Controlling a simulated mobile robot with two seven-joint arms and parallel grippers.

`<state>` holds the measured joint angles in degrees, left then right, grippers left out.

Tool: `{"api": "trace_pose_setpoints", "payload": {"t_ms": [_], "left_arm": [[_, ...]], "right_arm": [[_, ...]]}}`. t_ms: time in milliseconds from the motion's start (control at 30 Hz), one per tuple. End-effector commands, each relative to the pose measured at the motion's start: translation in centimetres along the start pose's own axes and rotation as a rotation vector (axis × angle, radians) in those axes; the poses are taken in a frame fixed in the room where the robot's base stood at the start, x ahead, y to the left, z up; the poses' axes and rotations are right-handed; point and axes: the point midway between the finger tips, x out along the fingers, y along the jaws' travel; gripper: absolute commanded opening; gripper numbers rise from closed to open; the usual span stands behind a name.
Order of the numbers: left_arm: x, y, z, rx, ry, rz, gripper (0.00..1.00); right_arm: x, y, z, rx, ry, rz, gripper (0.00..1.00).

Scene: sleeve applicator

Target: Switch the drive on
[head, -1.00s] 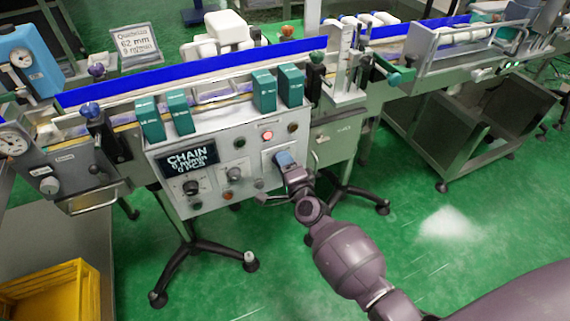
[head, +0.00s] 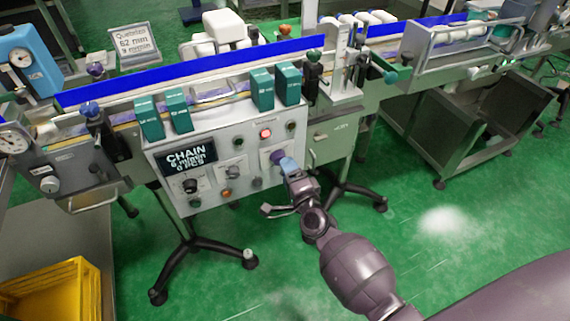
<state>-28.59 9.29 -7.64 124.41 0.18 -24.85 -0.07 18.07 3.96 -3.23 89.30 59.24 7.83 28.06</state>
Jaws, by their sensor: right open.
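The grey control panel (head: 205,180) hangs on the front of the conveyor. Its dark display (head: 188,159) reads CHAIN, 6 m/min, 0 PCS. A red lamp (head: 265,133) glows near the panel's upper right. Below the display is a black knob (head: 190,186), with another knob (head: 233,172) to its right. A purple-blue knob (head: 277,157) sits at the panel's right side, partly behind my gripper. My right gripper (head: 279,185) is open at the panel's right edge, close to this knob; I cannot tell whether it touches. My left gripper is not in view.
Green blocks (head: 262,90) stand along the conveyor above the panel. Blue guide rails (head: 190,72) run behind them. A yellow crate (head: 45,290) is at lower left. The green floor (head: 440,270) in front is mostly clear.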

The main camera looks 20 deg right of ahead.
Motion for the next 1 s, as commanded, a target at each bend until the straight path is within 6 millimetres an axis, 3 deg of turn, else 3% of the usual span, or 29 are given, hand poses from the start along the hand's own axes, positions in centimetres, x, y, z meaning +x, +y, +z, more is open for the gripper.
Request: {"api": "trace_pose_setpoints", "payload": {"t_ms": [200, 400, 1000], "left_arm": [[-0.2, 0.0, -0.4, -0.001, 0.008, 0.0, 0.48], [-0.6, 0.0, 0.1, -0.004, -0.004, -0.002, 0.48], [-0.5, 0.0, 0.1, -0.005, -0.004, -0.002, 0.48]], "right_arm": [[-3.8, -0.1, 0.0, 0.001, 0.0, 0.0, 0.67], [-6.0, 0.0, 0.0, 0.0, 0.0, 0.0, 0.67], [-6.7, 0.0, 0.0, 0.001, 0.0, 0.001, 0.67]]}}
